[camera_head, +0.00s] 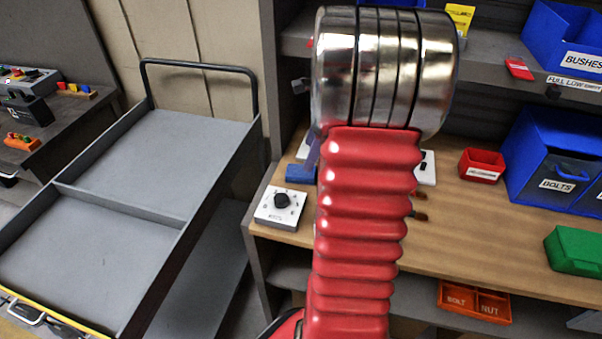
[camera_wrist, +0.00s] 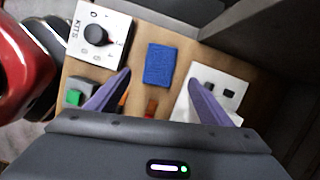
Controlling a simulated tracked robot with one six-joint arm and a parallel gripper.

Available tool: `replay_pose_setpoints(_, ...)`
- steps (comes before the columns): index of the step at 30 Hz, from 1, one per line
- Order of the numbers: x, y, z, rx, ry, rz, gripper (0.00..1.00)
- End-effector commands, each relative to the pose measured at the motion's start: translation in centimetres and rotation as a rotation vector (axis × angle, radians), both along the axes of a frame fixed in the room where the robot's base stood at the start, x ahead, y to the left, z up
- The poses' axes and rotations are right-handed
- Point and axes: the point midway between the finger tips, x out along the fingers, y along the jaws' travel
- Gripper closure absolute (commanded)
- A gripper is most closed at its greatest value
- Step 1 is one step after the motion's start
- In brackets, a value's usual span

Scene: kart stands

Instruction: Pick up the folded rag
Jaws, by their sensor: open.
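The folded rag (camera_wrist: 159,64) is a small blue rectangle lying flat on the wooden bench top. In the head view, part of the rag (camera_head: 299,173) shows just left of my red arm, behind the white box with a dial. My gripper (camera_wrist: 160,78) is open and empty in the wrist view. Its two purple fingers stand apart, with the rag between and just beyond their tips. I cannot tell the height of the fingertips above the bench. In the head view my arm hides most of the gripper.
The white dial box (camera_wrist: 98,34) stands left of the rag. A white panel (camera_wrist: 213,92) lies to its right, partly behind a finger. A grey cart (camera_head: 187,151) stands left.

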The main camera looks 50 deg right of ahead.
Motion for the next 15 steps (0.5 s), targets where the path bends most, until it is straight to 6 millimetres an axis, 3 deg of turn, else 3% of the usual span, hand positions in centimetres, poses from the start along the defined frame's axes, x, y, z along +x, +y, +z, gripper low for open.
replay_pose_setpoints(6,0.5,0.5,-2.3,0.001,0.0,0.001,0.26)
replay_pose_setpoints(15,0.6,0.5,-2.5,-0.001,-0.001,0.001,0.26)
